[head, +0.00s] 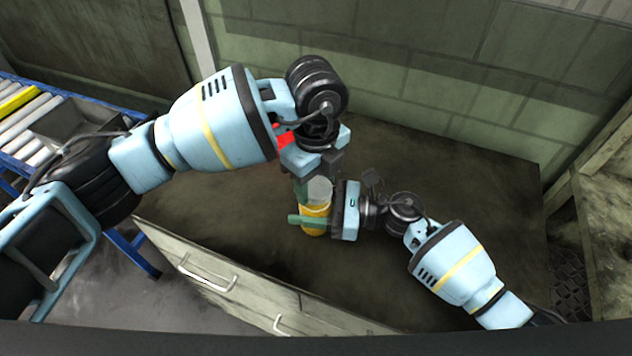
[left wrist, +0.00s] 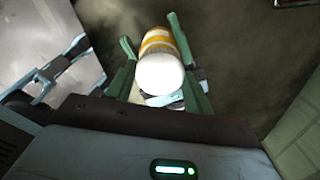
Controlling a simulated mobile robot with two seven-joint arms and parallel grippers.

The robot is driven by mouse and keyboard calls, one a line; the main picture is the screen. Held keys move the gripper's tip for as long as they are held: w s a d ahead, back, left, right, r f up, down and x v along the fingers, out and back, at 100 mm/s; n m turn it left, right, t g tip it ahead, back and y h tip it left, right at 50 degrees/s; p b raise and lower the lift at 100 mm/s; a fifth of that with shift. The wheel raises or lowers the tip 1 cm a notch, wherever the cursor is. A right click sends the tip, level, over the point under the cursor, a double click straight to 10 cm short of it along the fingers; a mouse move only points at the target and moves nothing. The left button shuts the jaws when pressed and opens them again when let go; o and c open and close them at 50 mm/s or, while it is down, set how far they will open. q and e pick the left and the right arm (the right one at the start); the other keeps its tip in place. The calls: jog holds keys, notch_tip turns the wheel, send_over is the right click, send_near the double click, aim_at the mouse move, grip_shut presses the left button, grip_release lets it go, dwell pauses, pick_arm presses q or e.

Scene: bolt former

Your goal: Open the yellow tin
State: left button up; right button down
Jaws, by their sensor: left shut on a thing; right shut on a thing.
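My left gripper (head: 316,186) comes down from above and is shut on the lid, one finger on each side. My right gripper (head: 315,217) reaches in from the right and is shut on the tin's body, its green finger across the front. The fingers partly hide the tin.
The brown bench top (head: 450,220) is mostly clear around the tin. Drawers with metal handles (head: 207,276) form its front. A red thing (head: 285,139) shows partly behind my left arm. A roller conveyor (head: 30,120) stands at the left. A green panelled wall (head: 430,80) closes the back.

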pick_arm(q)
jog(key=shift+r, duration=0.5)
pick_arm(e)
jog(key=shift+f, duration=0.1)
pick_arm(q)
jog(key=shift+r, duration=1.95)
pick_arm(e)
jog(key=shift+c, duration=2.1)
grip_release()
pick_arm(q)
notch_tip(320, 180, down, 3)
jog(key=shift+f+g+b, duration=0.15)
jog(key=shift+g+b, duration=0.15)
jog(key=shift+b, duration=0.35)
pick_arm(e)
send_over(363, 229)
jog(key=shift+a, duration=0.45)
pick_arm(q)
jog(key=shift+f, duration=0.15)
pick_arm(e)
jog(key=shift+d, duration=0.5)
